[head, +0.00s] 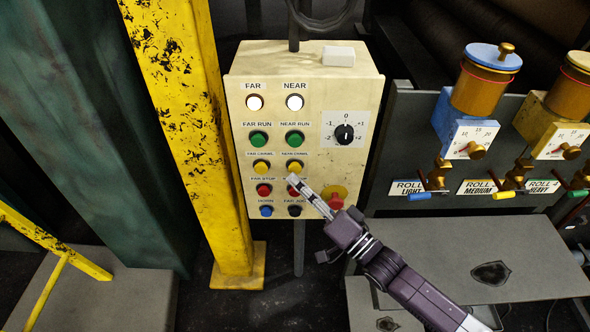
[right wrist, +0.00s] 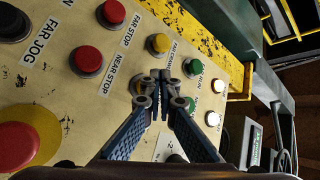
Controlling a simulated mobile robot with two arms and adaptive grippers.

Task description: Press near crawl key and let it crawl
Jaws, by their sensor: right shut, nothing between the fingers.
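The near crawl key is a yellow button (head: 295,167) in the right column of a cream control panel (head: 345,180). In the right wrist view it is mostly hidden behind my fingers, with only an edge (right wrist: 137,88) showing. My right gripper (head: 291,179) is shut and empty, its tips just below that key in the head view. In the right wrist view the closed fingertips (right wrist: 160,78) overlap the key's place; I cannot tell whether they touch it. The far crawl key (head: 262,167) is the yellow button to its left. My left gripper is not in view.
The near stop button (right wrist: 88,61) is red and close to the fingers. Green run buttons (head: 295,139) sit above. The far lamp (head: 254,103) and near lamp (head: 295,102) are bright white.

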